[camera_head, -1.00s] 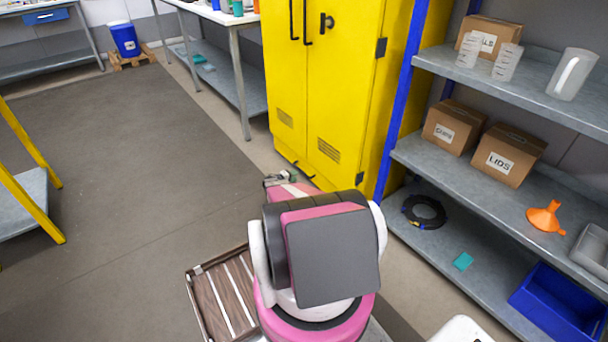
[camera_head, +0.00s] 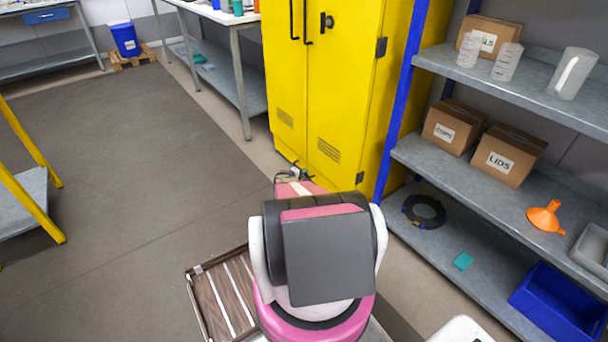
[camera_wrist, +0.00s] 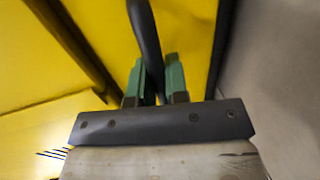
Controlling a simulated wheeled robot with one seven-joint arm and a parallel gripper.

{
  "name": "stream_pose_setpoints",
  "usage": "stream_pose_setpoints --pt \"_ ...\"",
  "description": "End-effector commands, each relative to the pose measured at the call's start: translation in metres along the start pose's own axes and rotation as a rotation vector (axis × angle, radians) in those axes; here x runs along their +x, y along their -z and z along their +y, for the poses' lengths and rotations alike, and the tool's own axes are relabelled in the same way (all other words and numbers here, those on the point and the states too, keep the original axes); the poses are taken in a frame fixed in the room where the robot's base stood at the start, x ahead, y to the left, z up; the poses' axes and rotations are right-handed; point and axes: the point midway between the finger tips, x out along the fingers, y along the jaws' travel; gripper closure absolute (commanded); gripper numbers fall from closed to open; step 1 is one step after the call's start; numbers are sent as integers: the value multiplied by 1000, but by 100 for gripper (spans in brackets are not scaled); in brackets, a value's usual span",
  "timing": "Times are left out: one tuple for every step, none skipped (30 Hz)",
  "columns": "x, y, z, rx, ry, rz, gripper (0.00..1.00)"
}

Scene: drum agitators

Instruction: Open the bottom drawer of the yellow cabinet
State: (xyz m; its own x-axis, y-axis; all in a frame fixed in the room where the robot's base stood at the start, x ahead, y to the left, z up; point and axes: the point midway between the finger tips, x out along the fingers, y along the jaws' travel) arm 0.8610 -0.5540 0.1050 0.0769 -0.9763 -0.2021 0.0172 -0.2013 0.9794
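The yellow cabinet (camera_head: 325,85) stands upright in the head view, its two doors shut. Its low front, where the bottom drawer would be, is largely hidden behind my arm and gripper. My gripper (camera_head: 293,174) is low at the cabinet's foot. In the wrist view, a dark bar-shaped handle (camera_wrist: 146,35) runs between the green fingers of my gripper (camera_wrist: 154,82), with yellow panels behind it. The fingers stand apart on either side of the bar. I cannot tell whether either finger touches it. No opened drawer shows.
A grey shelf rack with a blue post (camera_head: 400,100) stands close to the cabinet's right, holding boxes (camera_head: 503,154) and a blue bin (camera_head: 560,303). A workbench (camera_head: 240,85) is at the left.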

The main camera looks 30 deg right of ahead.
Motion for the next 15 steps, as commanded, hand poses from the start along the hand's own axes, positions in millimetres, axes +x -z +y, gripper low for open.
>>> stream_pose_setpoints --pt "0 0 0 0 0 0 100" --pt "0 0 0 0 0 0 100" --pt "-1 0 0 0 0 0 100" --pt "-2 0 0 0 0 0 100" --pt "-4 0 -1 0 0 0 100" --pt "-7 0 -1 0 0 0 100" --pt "-10 0 -2 0 0 1 100" --pt "-13 0 -2 -1 0 1 100" --pt "-19 -1 -4 -1 0 1 100" --pt "-24 -1 -5 -1 1 2 100" --pt "-30 -1 -6 -1 1 2 100" --pt "-39 -1 -8 -1 1 3 100" --pt "-47 -1 -9 -1 1 3 100" --pt "-55 -1 -10 -1 1 2 100" --pt "-66 -1 -13 -1 1 2 100"
